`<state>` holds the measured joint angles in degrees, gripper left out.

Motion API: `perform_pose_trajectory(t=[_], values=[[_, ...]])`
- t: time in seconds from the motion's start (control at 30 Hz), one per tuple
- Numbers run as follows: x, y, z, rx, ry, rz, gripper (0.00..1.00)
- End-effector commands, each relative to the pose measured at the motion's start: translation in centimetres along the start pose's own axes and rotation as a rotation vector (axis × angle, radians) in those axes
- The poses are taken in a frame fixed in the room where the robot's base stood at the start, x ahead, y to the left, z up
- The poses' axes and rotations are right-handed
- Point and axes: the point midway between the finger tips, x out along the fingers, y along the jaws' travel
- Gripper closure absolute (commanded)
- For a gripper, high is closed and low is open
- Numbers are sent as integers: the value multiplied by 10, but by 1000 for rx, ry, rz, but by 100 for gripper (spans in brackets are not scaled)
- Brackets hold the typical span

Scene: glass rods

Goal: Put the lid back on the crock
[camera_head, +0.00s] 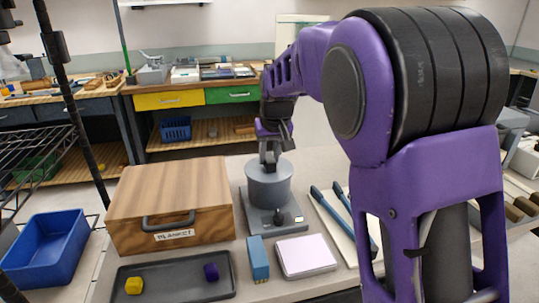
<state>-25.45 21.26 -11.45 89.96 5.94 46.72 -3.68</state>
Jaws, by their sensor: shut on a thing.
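The crock (269,190) is a grey cylinder on a grey device with a flat base and a small display, in the middle of the table. My gripper (270,154) points down over the middle of its top and is shut on the lid, seemingly at a dark knob. The lid (284,168) looks like the grey disc at the crock's top. It is small and much the same grey, so I cannot tell whether it rests on the rim or is slightly above it. My arm comes in from the right.
A wooden box (172,190) with a handle stands close on the left. In front are a dark tray (172,279) with yellow and purple blocks, a blue block (258,259) and a pale pad (306,256). Blue-handled tools (328,208) lie on a board at right.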

Motion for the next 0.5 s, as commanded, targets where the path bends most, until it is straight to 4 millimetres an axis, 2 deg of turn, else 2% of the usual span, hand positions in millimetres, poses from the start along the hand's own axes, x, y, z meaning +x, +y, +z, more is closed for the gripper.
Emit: perform_pose_trajectory(t=[0.07,0.1,0.17,0.5], values=[[2,0,1,0,1,0,100],[2,0,0,0,1,0,65],[1,0,0,0,1,0,56],[-2,0,0,0,0,0,56]])
